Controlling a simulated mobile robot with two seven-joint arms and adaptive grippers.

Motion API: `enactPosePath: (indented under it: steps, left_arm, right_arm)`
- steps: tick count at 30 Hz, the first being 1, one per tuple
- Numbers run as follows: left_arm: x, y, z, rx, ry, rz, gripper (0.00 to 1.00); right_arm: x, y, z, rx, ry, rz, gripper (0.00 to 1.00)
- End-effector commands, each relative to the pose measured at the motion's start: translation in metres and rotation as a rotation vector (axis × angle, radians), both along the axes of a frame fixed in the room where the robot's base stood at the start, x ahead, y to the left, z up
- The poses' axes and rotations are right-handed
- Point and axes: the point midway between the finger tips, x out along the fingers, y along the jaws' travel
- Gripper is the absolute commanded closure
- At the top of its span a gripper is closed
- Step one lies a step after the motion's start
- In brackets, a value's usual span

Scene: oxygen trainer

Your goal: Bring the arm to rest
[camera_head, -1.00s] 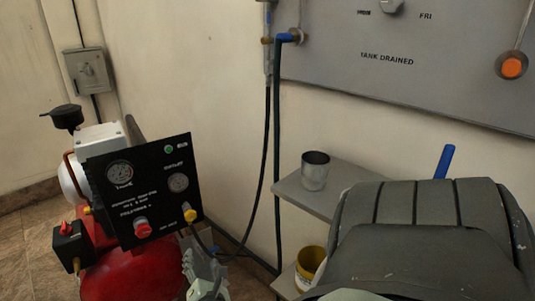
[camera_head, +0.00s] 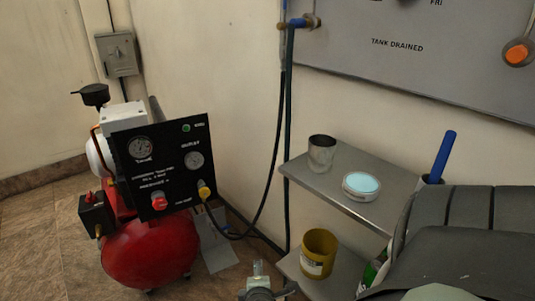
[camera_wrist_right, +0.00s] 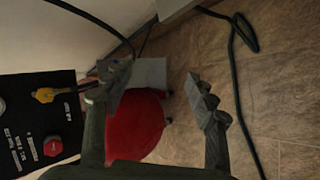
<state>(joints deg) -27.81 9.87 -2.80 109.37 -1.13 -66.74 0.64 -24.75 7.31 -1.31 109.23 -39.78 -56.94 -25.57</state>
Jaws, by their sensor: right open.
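My right gripper (camera_wrist_right: 155,80) is open in the right wrist view, its two fingers apart with nothing between them. Beyond the fingers are the red compressor tank (camera_wrist_right: 136,125) and a grey plate on the floor. In the head view, part of a gripper, seemingly the right one (camera_head: 259,284), shows at the bottom edge, right of and apart from the compressor (camera_head: 150,248). The large dark grey segmented body (camera_head: 462,235) at the lower right appears to be my arm. My left gripper is not in view.
The compressor's black gauge panel (camera_head: 166,180) stands at left. A wall shelf (camera_head: 345,205) holds a metal cup (camera_head: 321,153) and a round light-blue-topped container (camera_head: 361,186). A yellow bucket (camera_head: 318,254) stands below. A dark hose (camera_head: 270,175) hangs along the wall. Brown floor is open at left.

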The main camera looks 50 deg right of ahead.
Motion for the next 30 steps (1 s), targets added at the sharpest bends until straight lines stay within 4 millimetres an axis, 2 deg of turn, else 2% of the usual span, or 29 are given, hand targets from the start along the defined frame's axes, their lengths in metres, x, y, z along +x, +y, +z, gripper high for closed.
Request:
enactPosePath:
  steps: [22, 26, 30]
  left_arm:
    - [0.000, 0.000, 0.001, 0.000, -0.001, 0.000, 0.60]
    - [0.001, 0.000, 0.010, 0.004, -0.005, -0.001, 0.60]
    - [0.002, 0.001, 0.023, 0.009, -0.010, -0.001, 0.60]
  right_arm:
    - [-0.005, 0.004, -0.005, 0.046, -0.002, -0.028, 0.43]
    - [-0.025, 0.024, -0.023, 0.250, -0.008, -0.149, 0.43]
    - [-0.055, 0.064, -0.045, 0.552, 0.016, -0.350, 0.43]
